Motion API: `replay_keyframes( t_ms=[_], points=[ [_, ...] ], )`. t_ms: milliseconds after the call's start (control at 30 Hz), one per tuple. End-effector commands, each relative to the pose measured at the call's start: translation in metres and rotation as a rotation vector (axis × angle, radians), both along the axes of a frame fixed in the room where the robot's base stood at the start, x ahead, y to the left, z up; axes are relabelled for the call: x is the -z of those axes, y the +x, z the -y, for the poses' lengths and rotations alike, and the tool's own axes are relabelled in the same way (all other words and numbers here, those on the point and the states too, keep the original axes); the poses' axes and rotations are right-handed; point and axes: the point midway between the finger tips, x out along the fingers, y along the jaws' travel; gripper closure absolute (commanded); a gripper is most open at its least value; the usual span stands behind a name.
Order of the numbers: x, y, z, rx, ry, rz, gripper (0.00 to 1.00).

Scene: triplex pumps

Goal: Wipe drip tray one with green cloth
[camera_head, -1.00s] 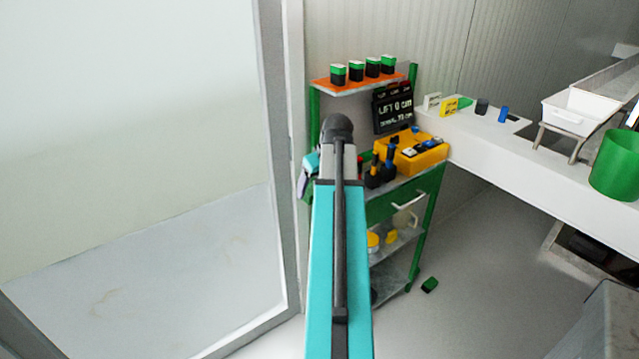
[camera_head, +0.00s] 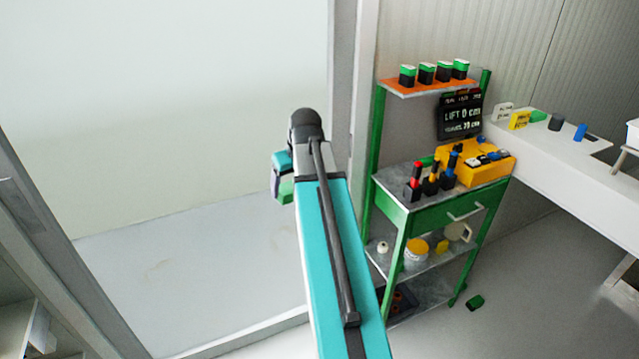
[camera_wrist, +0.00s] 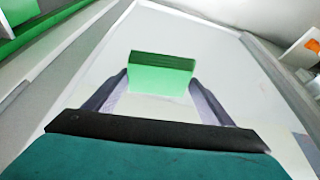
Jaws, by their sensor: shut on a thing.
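My gripper (camera_wrist: 160,82) is shut on the green cloth (camera_wrist: 161,73), which looks like a folded, block-shaped piece between the two fingers in the wrist view. In the head view the cloth (camera_head: 286,191) shows as a small green patch below the end of my arm, in front of the open doorway. The fingers themselves are mostly hidden there. I cannot make out drip tray one in either current view.
A green-framed shelf cart (camera_head: 409,223) with tools and a yellow box (camera_head: 480,165) stands right of my arm. A white bench (camera_head: 570,165) extends right. The glazed panel or doorway (camera_head: 200,120) fills the left.

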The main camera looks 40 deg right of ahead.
Motion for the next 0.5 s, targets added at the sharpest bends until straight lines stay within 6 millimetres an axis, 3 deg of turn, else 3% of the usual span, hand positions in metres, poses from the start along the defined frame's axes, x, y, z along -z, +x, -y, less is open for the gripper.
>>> replay_keyframes(
  t_ms=[500],
  points=[
    [-0.016,0.045,-0.140,-0.084,-0.003,0.001,0.42]
  ],
)
